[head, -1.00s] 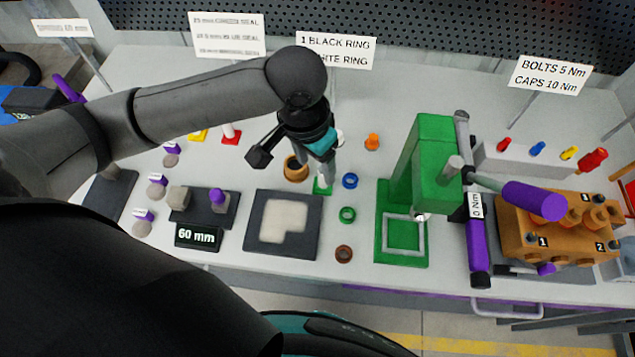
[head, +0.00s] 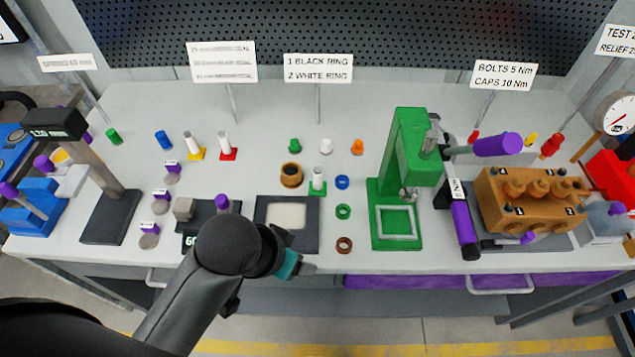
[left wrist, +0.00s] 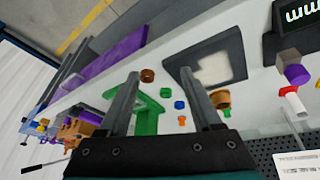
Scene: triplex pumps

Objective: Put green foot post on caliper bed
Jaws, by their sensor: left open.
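The green foot post (head: 318,178), a white post on a green foot, stands upright on the table just right of the bronze cup. The caliper bed (head: 229,206) is a dark plate at front left with a grey block and a purple-topped jaw on it; my arm partly hides its display. My left gripper (head: 289,262) is near the table's front edge, in front of the pale-topped mat and apart from the post. In the left wrist view its two fingers (left wrist: 160,95) are spread with nothing between them. The right gripper is not in view.
White posts on yellow (head: 194,147) and red feet (head: 227,147) stand behind the caliper. The bronze cup (head: 291,176) and small rings lie near the post. A green press (head: 405,160) and orange pump block (head: 530,203) stand to the right.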

